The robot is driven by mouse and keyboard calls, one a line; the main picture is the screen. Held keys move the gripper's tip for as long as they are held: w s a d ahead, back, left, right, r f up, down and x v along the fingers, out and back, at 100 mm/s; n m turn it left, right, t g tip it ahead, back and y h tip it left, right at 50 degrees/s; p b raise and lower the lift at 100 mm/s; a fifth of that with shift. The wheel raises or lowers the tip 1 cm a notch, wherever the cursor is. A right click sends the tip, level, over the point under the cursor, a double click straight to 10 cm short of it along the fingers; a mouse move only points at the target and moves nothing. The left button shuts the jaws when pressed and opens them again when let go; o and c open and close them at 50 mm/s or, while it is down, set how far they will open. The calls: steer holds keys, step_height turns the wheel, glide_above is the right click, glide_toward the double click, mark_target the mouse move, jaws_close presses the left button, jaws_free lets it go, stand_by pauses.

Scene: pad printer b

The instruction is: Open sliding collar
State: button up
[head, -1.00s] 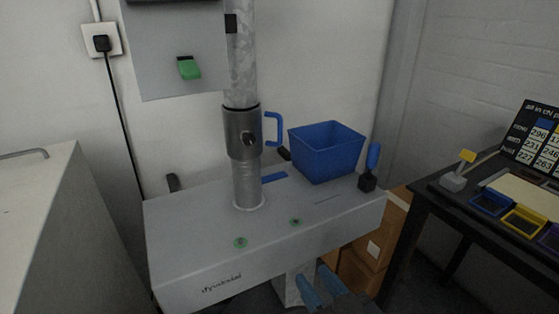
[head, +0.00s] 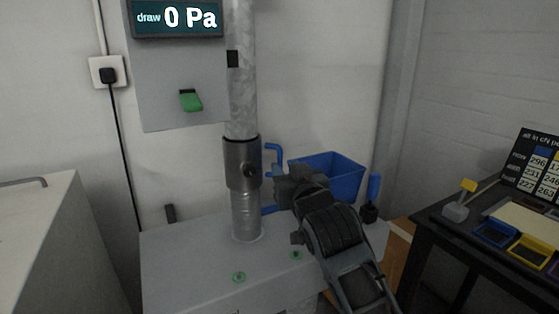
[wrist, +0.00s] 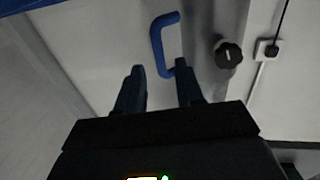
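The sliding collar (head: 241,166) is a dark metal sleeve around the galvanised vertical pipe (head: 243,100), with a black knob (head: 249,172) on its front and a blue handle (head: 273,147) on its right side. My gripper (wrist: 160,67) is open and empty in the wrist view. Its two fingers point toward the handle, which shows as a blue bracket (wrist: 157,42) just beyond the tips; the knob (wrist: 228,54) is to their right. In the head view my gripper is right of the collar, covering part of the handle; its fingertips are hard to make out there.
A blue bin (head: 345,178) stands on the grey cabinet (head: 190,255) behind my arm. A blue-handled tool (head: 373,190) is beside it. A wall panel has a display (head: 178,18) reading "draw 0 Pa" and a green switch (head: 190,100). A dark table (head: 440,228) is at right.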

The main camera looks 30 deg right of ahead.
mark_target(281, 162)
steer(key=w, duration=0.3)
steer(key=w+d, duration=0.1)
steer(key=w, duration=0.2)
steer(key=shift+d+p, duration=0.1)
steer(key=shift+p, duration=0.2)
jaws_close()
